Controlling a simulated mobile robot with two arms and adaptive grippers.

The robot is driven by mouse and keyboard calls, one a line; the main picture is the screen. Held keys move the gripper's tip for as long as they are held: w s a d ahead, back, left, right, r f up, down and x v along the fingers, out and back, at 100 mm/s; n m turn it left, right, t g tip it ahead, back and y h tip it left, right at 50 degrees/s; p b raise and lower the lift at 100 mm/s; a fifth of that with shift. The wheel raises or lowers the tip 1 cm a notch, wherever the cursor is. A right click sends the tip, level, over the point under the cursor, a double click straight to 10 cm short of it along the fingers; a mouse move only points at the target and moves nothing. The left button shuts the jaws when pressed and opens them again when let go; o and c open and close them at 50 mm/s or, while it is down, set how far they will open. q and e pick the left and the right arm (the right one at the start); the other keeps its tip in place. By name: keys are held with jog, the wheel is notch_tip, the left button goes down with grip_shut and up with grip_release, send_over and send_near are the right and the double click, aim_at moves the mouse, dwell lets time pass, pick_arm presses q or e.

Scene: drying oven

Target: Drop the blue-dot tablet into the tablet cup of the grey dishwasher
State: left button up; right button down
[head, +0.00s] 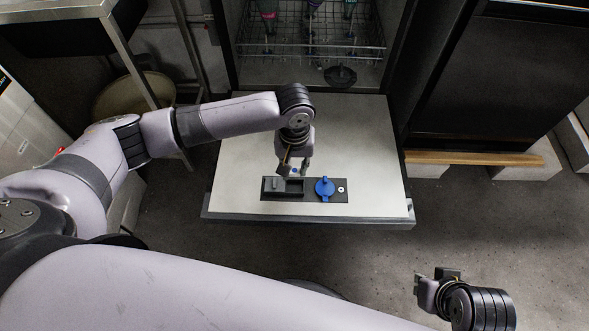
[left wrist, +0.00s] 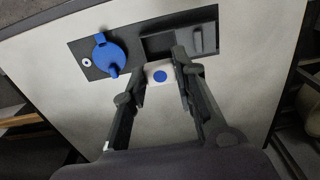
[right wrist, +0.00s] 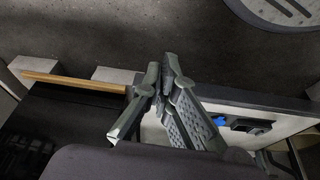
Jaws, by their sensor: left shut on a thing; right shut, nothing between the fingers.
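The white tablet with the blue dot (left wrist: 160,76) is between the fingers of my left gripper (left wrist: 162,66), which is shut on it. In the head view my left gripper (head: 294,167) is above the open grey dishwasher door (head: 245,150), at the dark dispenser panel (head: 335,198). The open rectangular tablet cup (left wrist: 158,46) is in this panel, just beyond the tablet in the left wrist view. The tablet appears just outside its near edge; its height cannot be told. My right gripper (head: 436,283) is shut and empty over the floor, right of the door.
A blue round cap (head: 325,187) sits beside the cup on the panel. A wire rack (head: 330,45) with items is inside the dishwasher. A black appliance (head: 490,80) stands to the right, and a metal table (head: 120,45) to the left.

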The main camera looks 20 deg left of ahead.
aim_at(294, 189)
pick_arm(q)
jog(key=shift+r, duration=0.1)
pick_arm(e)
jog(key=shift+w+f, duration=0.1)
pick_arm(q)
jog(key=shift+r+p, duration=0.1)
jog(key=shift+p, duration=0.9)
notch_tip(294, 189, down, 4)
jog(key=shift+r, duration=0.2)
jog(key=shift+f+b, duration=0.3)
jog(key=shift+f, duration=1.25)
pick_arm(e)
jog(key=shift+w+f, duration=0.1)
jog(key=shift+f, duration=0.1)
pick_arm(q)
jog(key=o, duration=0.9)
